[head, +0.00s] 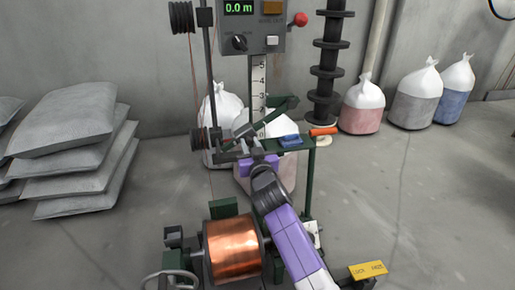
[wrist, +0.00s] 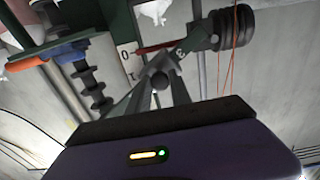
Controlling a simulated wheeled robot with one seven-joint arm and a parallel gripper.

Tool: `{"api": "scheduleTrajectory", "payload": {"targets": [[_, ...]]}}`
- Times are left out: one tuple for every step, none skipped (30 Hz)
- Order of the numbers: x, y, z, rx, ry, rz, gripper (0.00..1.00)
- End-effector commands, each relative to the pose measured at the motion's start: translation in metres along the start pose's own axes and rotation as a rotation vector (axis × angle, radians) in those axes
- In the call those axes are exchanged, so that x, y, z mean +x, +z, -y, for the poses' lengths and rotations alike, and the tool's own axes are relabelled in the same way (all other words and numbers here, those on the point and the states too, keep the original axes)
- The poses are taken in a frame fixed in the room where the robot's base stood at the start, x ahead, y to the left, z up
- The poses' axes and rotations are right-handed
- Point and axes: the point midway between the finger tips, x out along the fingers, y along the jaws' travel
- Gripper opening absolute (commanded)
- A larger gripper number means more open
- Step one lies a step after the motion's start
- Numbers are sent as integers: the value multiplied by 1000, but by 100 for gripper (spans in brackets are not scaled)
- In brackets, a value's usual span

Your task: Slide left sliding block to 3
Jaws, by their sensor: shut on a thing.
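A pale vertical scale (head: 257,95) with dark numbers stands under the grey control box. A sliding block with a dark roller (head: 205,139) sits low on the thin vertical rod left of the scale; the roller also shows in the wrist view (wrist: 234,27). A red pointer (wrist: 155,47) reaches from the block to the scale near 0. My gripper (head: 246,150), low in front of the scale, is shut on the block's dark knob (wrist: 159,82). The gripper hides part of the block.
A green frame carries a blue block (head: 290,140) and an orange handle (head: 323,131) at right. A copper spool (head: 232,250) sits below, left of my arm. A black ribbed column (head: 325,75) stands behind. Grey sacks (head: 75,150) lie left; tied bags (head: 363,105) stand right.

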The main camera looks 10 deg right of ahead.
Motion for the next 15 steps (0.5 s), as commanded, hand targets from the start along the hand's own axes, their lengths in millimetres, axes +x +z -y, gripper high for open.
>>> {"api": "scheduleTrajectory", "payload": {"targets": [[0,4,2,1,0,1,0],[0,4,3,1,0,2,0],[0,4,4,1,0,2,0],[0,4,4,1,0,2,0],[0,3,5,1,0,3,0],[0,3,5,1,-1,3,0],[0,3,5,1,-1,3,0],[0,3,5,1,-1,4,0],[0,4,6,1,-2,4,0],[0,4,6,1,-2,4,0],[0,4,6,1,-3,4,0],[0,4,6,0,-3,5,0],[0,4,7,0,-3,5,29],[-1,4,7,0,-4,5,35],[-1,4,7,0,-4,5,42]]}}
